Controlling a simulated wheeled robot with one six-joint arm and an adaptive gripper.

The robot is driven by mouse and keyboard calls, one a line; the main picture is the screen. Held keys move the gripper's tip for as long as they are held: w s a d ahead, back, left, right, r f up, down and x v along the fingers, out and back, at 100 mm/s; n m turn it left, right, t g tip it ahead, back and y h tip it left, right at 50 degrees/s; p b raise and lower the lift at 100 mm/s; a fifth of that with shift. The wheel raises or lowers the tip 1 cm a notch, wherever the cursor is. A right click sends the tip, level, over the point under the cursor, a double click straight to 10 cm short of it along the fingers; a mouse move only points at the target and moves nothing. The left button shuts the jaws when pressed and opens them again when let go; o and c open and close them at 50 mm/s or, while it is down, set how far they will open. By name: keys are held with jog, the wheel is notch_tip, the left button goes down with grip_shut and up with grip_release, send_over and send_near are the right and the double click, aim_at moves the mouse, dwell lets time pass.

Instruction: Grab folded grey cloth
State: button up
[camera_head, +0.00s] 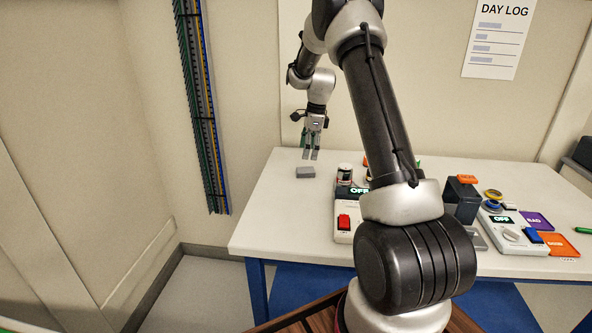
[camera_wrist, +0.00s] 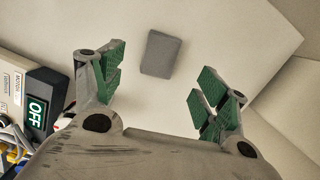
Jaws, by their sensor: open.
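The folded grey cloth (camera_head: 305,172) lies flat on the left part of the white table, near its far left area. In the wrist view the cloth (camera_wrist: 161,53) is a small grey rectangle on the white top, beyond and between my fingers. My gripper (camera_head: 312,154) hangs above the table, pointing down, close to the cloth in the head view. In the wrist view my gripper (camera_wrist: 160,86) has its two green-padded fingers spread wide, with nothing between them. The cloth is fully visible and not touched by the fingers.
The white table (camera_head: 270,222) has free room around the cloth. A white box with an OFF display and red switch (camera_head: 343,222) and a small can (camera_head: 344,172) stand to its right. Farther right are another OFF box (camera_head: 504,228), a purple card (camera_head: 534,220) and an orange card (camera_head: 560,244).

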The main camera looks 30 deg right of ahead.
aim_at(305, 170)
jog(key=f, duration=0.7)
jog(key=shift+w+a+f, duration=0.25)
jog(key=shift+a+f, duration=0.1)
jog(key=shift+a, duration=0.05)
jog(key=c, duration=0.9)
